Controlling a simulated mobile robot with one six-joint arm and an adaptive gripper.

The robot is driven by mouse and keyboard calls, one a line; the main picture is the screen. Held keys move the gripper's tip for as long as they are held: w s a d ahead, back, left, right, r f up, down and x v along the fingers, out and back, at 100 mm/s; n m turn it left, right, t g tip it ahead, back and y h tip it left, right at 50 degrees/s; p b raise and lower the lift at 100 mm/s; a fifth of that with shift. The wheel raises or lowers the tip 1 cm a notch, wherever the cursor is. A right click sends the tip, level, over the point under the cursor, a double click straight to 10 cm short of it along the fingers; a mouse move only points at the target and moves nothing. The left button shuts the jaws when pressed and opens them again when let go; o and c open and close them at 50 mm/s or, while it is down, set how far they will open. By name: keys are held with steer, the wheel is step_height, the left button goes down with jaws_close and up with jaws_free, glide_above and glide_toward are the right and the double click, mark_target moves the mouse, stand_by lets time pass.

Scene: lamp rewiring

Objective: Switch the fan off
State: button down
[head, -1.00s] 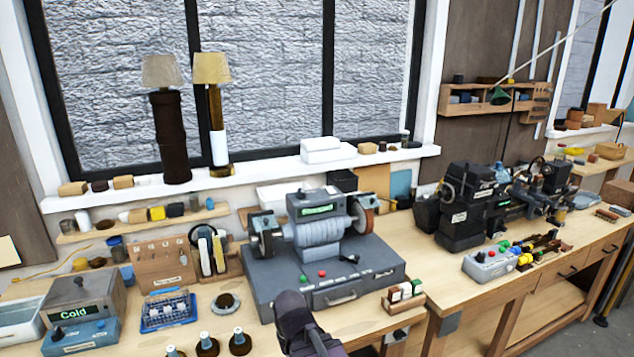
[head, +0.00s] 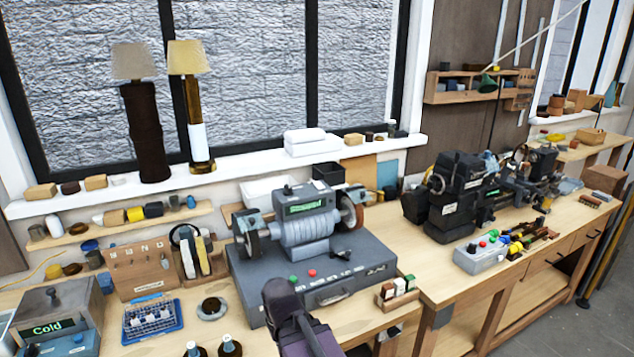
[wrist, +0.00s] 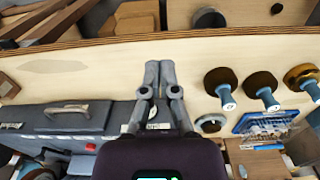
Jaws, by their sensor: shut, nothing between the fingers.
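No fan can be made out in either view. My gripper (wrist: 158,66) is shut and empty in the wrist view, its fingertips together above the pale bench top. It lies beside the grey base box (wrist: 60,118) of a bench machine. In the head view that machine (head: 305,230) stands on its grey base, with a wheel at each end, a lit green display, and green and red buttons on the base. My dark arm (head: 292,318) is in front of the base, and my fingertips are not visible there.
A box reading "Cold" (head: 48,328), a blue tray (head: 150,322) and small bottles crowd the bench at left. Two lamps (head: 195,110) stand on the sill.

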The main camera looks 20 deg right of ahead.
steer(key=w+d+r+n+t+y+p, duration=0.1)
steer(key=w+d+r+t+y+p, duration=0.3)
steer(key=w+r, duration=0.5)
steer(key=w+d+r+n+t+y+p, duration=0.15)
steer(key=w+d+r+t+p, duration=0.35)
steer(key=w, duration=0.7)
steer(key=w+d+r+t+h+p, duration=0.2)
steer(key=w+d+r+t, duration=0.3)
steer(key=w+d+r, duration=0.3)
steer(key=m+t+h+p, duration=0.2)
steer(key=t+h, duration=0.1)
glide_toward(319, 185)
step_height(319, 185, up, 6)
steer(key=shift+s+r, duration=0.1)
steer(key=shift+s, duration=0.2)
steer(key=w+b, duration=0.1)
steer(key=w, duration=0.2)
steer(key=w+f, duration=0.1)
steer(key=w, duration=0.2)
steer(key=w+f+b, duration=0.1)
steer(key=w, duration=0.3)
steer(key=shift+a+f+b, duration=0.1)
steer(key=shift+a+b, duration=0.05)
steer(key=shift+b, duration=0.15)
steer(key=shift+w+f+b, duration=0.1)
steer(key=shift+f+b, duration=0.75)
steer(key=shift+b, duration=0.1)
steer(key=shift+w+f+b, duration=0.1)
steer(key=shift+f+b, duration=0.5)
steer(key=shift+f, duration=0.05)
